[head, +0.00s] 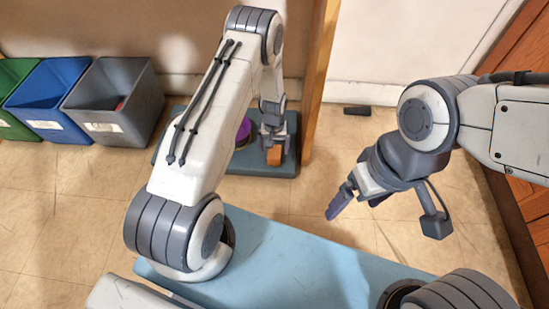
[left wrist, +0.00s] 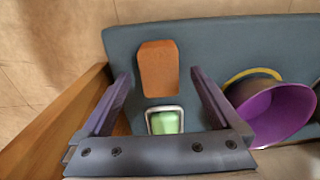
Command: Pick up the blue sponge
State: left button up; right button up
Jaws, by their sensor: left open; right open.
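I cannot make out a blue sponge in either view. My left gripper (head: 274,142) is open over a dark blue-grey board (head: 262,168) on the floor. An orange-brown block (head: 274,155) lies on the board below it. In the left wrist view, this block (left wrist: 158,68) shows between and beyond the open fingers (left wrist: 158,82), with no contact visible. A light green piece in a pale-rimmed square holder (left wrist: 165,121) sits nearer, partly hidden by the gripper body. My right gripper (head: 355,204) is open and empty above the floor.
A purple bowl (head: 243,132), also in the left wrist view (left wrist: 275,112), stands right of the block there. A wooden post (head: 319,75) rises beside the board. Green (head: 12,70), blue (head: 48,90) and grey (head: 118,100) bins stand left. A dark object (head: 357,110) lies by the wall.

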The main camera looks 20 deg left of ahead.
aim_at(274, 151)
pick_arm(q)
notch_tip(274, 151, down, 3)
jog(key=shift+f+b, duration=0.15)
jog(key=shift+b, duration=0.75)
pick_arm(e)
notch_tip(274, 151, down, 3)
jog(key=shift+r, duration=0.2)
pick_arm(q)
jog(key=c, duration=1.4)
jog(key=shift+r, duration=0.25)
pick_arm(e)
jog(key=shift+r, duration=0.15)
pick_arm(q)
jog(key=shift+r+p, duration=0.65)
jog(key=shift+p, duration=0.1)
jog(key=r+p, duration=0.1)
jog(key=r, duration=0.1)
jog(key=d+r+p, duration=0.1)
jog(key=r+p, duration=0.1)
jog(key=shift+s, duration=0.1)
jog(key=s+d+r+p, duration=0.2)
jog(key=d+r+p, duration=0.3)
jog(key=d, duration=0.5)
jog(key=shift+s+d+r+p, duration=0.15)
jog(key=shift+s+r+p, duration=0.05)
jog(key=shift+s+p, duration=0.2)
pick_arm(e)
notch_tip(274, 151, up, 10)
